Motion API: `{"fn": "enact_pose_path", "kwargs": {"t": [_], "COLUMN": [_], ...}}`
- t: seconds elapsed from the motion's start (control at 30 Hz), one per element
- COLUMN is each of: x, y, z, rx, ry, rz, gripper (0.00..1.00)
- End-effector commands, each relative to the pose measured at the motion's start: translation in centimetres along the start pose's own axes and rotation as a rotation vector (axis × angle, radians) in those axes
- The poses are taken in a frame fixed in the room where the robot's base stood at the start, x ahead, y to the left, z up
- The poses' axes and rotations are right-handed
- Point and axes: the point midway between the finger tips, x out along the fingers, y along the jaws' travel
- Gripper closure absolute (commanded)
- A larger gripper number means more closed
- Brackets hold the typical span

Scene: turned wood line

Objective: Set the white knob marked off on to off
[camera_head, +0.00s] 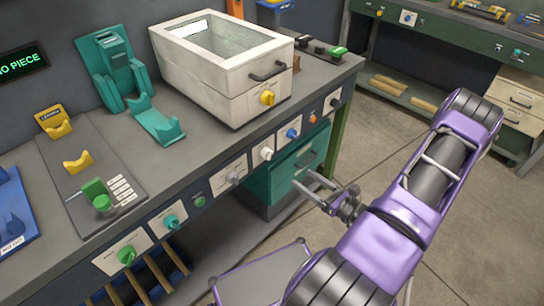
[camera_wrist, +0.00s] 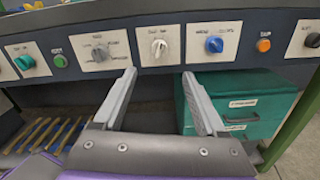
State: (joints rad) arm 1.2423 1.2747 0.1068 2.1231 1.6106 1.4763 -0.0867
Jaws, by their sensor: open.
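The white knob (camera_head: 266,154) sits on a pale plate on the bench's front panel. In the wrist view the white knob (camera_wrist: 159,47) is near the top middle, between a grey knob (camera_wrist: 100,52) and a blue knob (camera_wrist: 214,44). Its grip stands roughly upright; the plate's small lettering is too blurred to read. My gripper (camera_head: 303,180) is in front of the panel, to the right of and below the white knob. In the wrist view my gripper (camera_wrist: 159,74) is open and empty, its fingers apart on either side below the knob, not touching it.
Along the panel are also a teal knob (camera_head: 171,222), a green knob (camera_head: 126,254), an orange button (camera_head: 312,118) and a black knob (camera_head: 335,102). Teal drawers (camera_wrist: 240,108) stand under the bench. A white box (camera_head: 205,75) stands on top. Open floor lies right.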

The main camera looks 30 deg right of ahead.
Motion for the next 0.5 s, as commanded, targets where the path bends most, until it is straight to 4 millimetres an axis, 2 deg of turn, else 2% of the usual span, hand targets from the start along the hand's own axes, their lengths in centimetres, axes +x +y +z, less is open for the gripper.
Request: {"fn": "enact_pose_path", "kwargs": {"t": [0.1, 0.5], "x": [2.8, 11.1], "y": [0.1, 0.1], "z": [0.0, 0.0], "rx": [-0.001, -0.003], "ry": [-0.001, 0.000], "rz": [0.006, 0.005], "gripper": [0.26, 0.26]}}
